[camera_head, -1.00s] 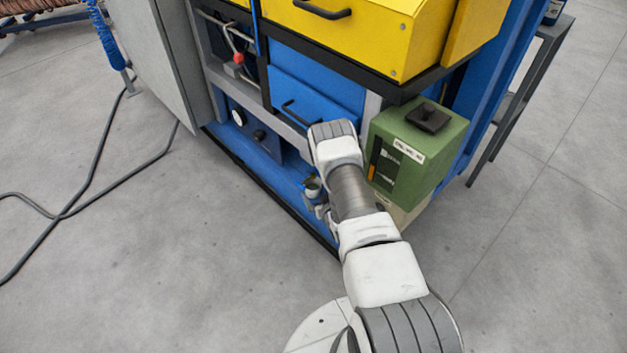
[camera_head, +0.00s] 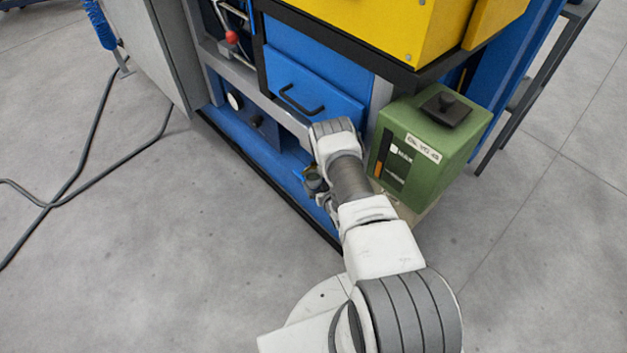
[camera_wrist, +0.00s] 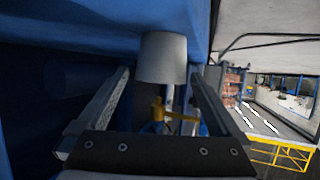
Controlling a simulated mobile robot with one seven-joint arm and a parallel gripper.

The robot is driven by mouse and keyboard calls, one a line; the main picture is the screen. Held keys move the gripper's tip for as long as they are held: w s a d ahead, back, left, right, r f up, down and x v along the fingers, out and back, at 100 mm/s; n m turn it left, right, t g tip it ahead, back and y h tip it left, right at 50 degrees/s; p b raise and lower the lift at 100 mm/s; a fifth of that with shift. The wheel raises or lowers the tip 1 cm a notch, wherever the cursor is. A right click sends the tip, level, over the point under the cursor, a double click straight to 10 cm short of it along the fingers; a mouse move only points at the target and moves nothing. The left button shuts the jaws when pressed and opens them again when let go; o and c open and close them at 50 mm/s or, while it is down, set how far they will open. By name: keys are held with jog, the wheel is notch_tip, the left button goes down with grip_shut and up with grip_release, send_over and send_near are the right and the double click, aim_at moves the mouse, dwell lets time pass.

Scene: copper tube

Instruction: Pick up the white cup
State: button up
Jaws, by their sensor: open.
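The white cup (camera_wrist: 162,58) shows in the wrist view at upper centre, against a blue surface. My gripper (camera_wrist: 160,78) is open, with one finger on each side of the cup in the picture. The cup lies ahead between the fingertips, and I cannot tell whether either finger touches it. In the head view my gripper's end is low by the blue lower shelf of the machine, mostly hidden by my arm. I cannot make out the cup there.
A green box (camera_head: 430,145) stands close to the right of my arm. A blue drawer (camera_head: 315,85) with a black handle and a yellow housing (camera_head: 390,25) are above. A dark cable (camera_head: 75,165) lies on the open grey floor at left.

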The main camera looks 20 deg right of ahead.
aim_at(311, 171)
jog(key=b+x, duration=0.1)
jog(key=x, duration=0.2)
jog(key=shift+w+a+f+b, duration=0.1)
jog(key=shift+w+f+b, duration=0.2)
jog(key=shift+b, duration=0.05)
jog(key=shift+w, duration=0.25)
jog(key=c, duration=1.4)
jog(key=shift+r, duration=0.15)
